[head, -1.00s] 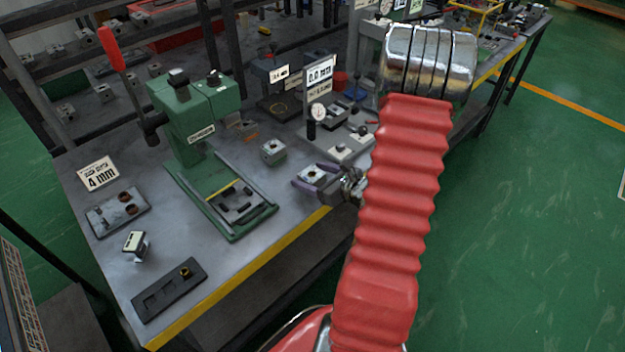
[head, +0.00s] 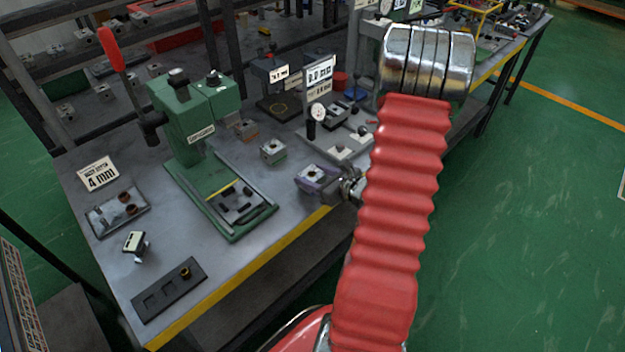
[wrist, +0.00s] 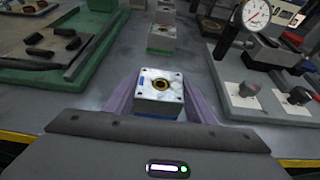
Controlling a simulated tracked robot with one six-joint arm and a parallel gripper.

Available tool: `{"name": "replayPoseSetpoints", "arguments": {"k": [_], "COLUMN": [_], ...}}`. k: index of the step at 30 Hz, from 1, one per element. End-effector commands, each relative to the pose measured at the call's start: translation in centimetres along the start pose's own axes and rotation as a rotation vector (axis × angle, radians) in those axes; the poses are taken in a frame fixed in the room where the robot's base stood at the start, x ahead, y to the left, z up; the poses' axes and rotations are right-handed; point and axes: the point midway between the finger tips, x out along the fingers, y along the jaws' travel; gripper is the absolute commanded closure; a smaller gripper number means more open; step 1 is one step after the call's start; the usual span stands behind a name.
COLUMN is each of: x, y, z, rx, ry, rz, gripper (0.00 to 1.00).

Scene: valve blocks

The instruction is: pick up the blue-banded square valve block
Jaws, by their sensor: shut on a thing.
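The blue-banded square valve block (wrist: 158,92) is a pale square block with a round brass-rimmed bore on top and a blue band low on its front. It sits between the purple fingers of my gripper (wrist: 160,100) in the wrist view, with a finger against each side. In the head view the same block (head: 311,173) shows between the fingers near the table's yellow front edge. My gripper is shut on it. The block appears upright, at or close to the table top; I cannot tell whether it touches.
A green-banded block (wrist: 161,39) stands behind, also seen in the head view (head: 272,151). A green press (head: 195,120) stands left on the table. A dial gauge stand (wrist: 240,30) and its grey plate (wrist: 262,95) lie close on the right.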

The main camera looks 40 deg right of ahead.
Motion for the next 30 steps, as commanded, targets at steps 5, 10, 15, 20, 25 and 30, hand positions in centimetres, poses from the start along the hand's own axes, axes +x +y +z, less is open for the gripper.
{"name": "replayPoseSetpoints", "arguments": {"k": [5, 10, 15, 20, 25, 30], "x": [0.0, 0.0, 0.0, 0.0, -0.2, -0.7], "y": [0.0, 0.0, 0.0, 0.0, -0.1, -0.1], "z": [0.0, 0.0, 0.1, 0.1, 0.6, 1.9], "rx": [0.000, 0.000, -0.001, -0.001, -0.003, -0.004], "ry": [0.000, 0.000, -0.002, -0.002, -0.003, -0.003], "rz": [0.000, 0.000, 0.000, -0.001, -0.001, -0.002], "gripper": [0.69, 0.81, 0.86, 0.86, 0.86, 0.86]}}
